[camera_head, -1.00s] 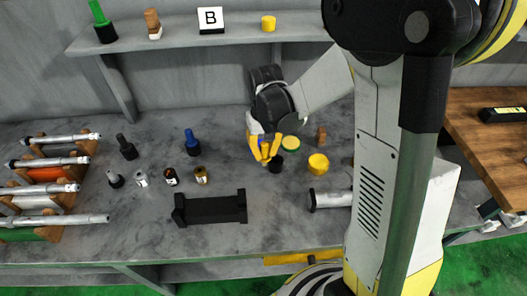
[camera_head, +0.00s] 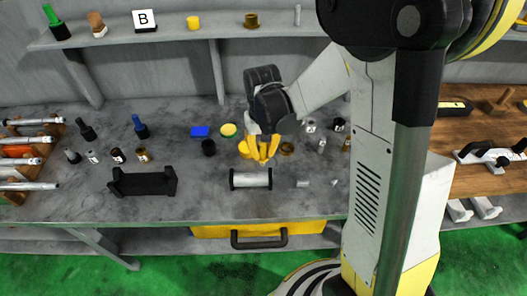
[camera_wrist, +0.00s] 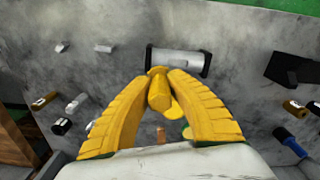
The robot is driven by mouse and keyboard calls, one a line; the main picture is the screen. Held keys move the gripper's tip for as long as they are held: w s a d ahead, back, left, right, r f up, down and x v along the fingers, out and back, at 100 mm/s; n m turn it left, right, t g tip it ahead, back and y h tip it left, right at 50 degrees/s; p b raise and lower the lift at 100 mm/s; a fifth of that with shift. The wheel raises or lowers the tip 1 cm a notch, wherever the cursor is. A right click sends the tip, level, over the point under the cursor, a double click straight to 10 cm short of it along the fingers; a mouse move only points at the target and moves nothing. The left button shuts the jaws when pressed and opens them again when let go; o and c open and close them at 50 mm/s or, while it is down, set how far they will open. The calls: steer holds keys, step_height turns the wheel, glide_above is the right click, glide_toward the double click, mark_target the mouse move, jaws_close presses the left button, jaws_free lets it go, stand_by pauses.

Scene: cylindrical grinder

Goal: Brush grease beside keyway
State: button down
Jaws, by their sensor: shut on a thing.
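A pale metal cylinder (camera_head: 250,180) lies horizontally between black end pieces near the bench's front. It also shows in the wrist view (camera_wrist: 178,62); I cannot make out a keyway or grease. My yellow gripper (camera_head: 259,157) is just behind and above it. In the wrist view, my gripper's fingertips (camera_wrist: 158,76) close on a small yellow-brown piece (camera_wrist: 158,92). I cannot tell whether it is a brush, as bristles are not visible. A gap between the piece and the cylinder cannot be judged.
A dark cup (camera_head: 208,147), a green-yellow disc (camera_head: 229,130) and a blue block (camera_head: 200,131) lie left of my gripper. A brass-coloured round tin (camera_head: 287,149) is to its right. A black cradle (camera_head: 143,182) stands left of the cylinder, with bare bench between.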

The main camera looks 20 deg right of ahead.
mark_target(263, 165)
steer(key=shift+f+b, duration=2.45)
steer(key=shift+f, duration=0.15)
steer(key=shift+f+b, duration=0.35)
steer(key=shift+d, duration=0.1)
steer(key=shift+w, duration=0.25)
steer(key=shift+s, duration=0.1)
steer(key=shift+s, duration=0.5)
steer(key=shift+w, duration=0.1)
